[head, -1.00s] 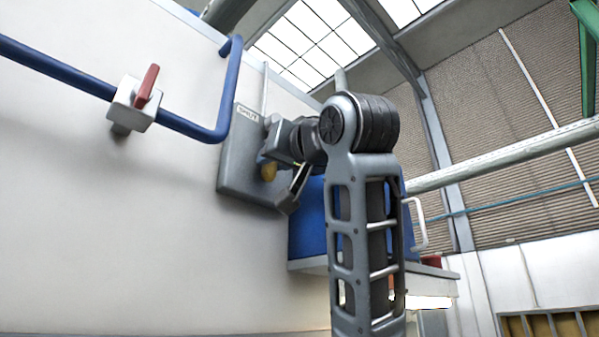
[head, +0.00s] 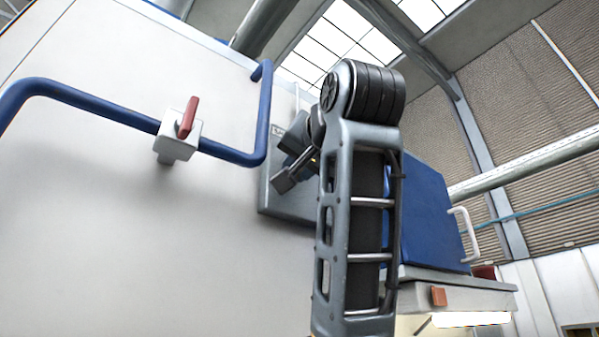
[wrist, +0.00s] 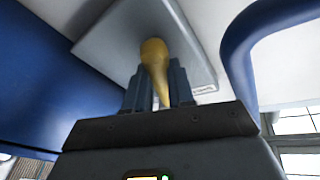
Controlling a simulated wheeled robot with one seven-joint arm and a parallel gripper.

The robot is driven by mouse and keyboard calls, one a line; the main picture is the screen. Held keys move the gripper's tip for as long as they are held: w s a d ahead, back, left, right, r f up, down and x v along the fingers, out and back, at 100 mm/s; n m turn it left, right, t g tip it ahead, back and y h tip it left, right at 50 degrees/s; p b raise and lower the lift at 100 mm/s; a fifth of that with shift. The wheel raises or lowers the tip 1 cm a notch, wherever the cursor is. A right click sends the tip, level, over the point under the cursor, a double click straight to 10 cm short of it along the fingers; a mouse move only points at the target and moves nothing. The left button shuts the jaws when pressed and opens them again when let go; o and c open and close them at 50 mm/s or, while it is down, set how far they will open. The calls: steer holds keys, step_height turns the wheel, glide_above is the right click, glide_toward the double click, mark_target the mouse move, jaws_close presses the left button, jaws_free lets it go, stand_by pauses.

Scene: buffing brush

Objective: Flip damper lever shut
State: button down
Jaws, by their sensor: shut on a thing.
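The damper lever's yellow tapered handle (wrist: 154,62) stands out from a grey plate (wrist: 100,30) in the wrist view. My gripper (wrist: 158,76) has one finger on each side of the handle and is shut on it. In the head view my gripper (head: 296,163) is at the grey plate (head: 283,206) on the pale wall, and its fingers and wrist hide nearly all of the lever. A small label (head: 277,131) shows at the plate's upper left, too small to read now.
A blue pipe (head: 100,112) with a red-handled valve (head: 187,118) runs along the wall left of the plate. A blue panel (head: 428,215) with a white handle stands right of my arm, above a ledge.

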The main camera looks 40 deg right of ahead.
steer(key=c, duration=1)
jaws_free()
steer(key=shift+o, duration=0.2)
steer(key=b+v, duration=0.3)
steer(key=v, duration=0.4)
steer(key=shift+s, duration=0.35)
steer(key=shift+a+f, duration=0.1)
